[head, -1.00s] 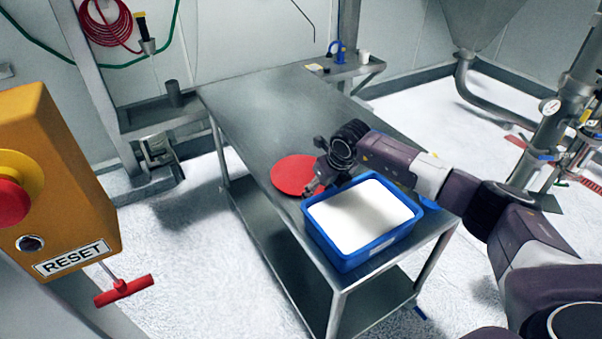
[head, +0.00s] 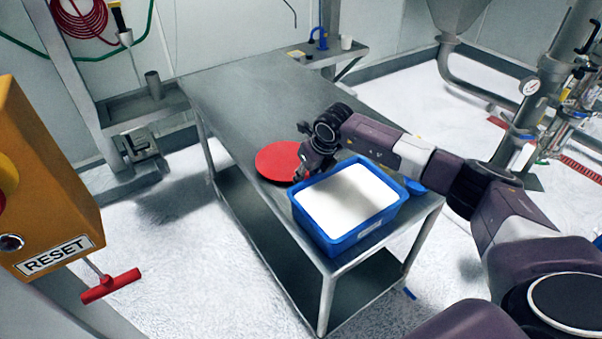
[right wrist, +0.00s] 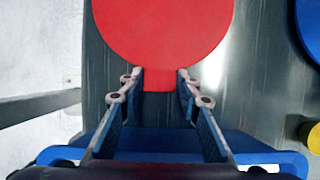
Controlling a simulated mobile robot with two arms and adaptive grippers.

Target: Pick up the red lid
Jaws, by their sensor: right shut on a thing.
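The red lid (head: 278,161) is a flat round disc with a short tab, at the left edge of the steel table, beside a blue bin. It also shows at the top of the right wrist view (right wrist: 163,30), its tab pointing toward me. My right gripper (head: 298,175) is at the lid's near edge. In the right wrist view its fingers (right wrist: 159,76) are shut on the tab, one on each side. The lid appears to lie flat at table level; I cannot tell any gap beneath it. My left gripper is not in view.
The blue bin (head: 335,240) with white contents stands right by the gripper. A blue round thing (head: 415,187) lies behind it. The steel table (head: 240,105) is bare toward the back. The RESET box (head: 45,185) with a red T-handle (head: 110,286) stands at the left.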

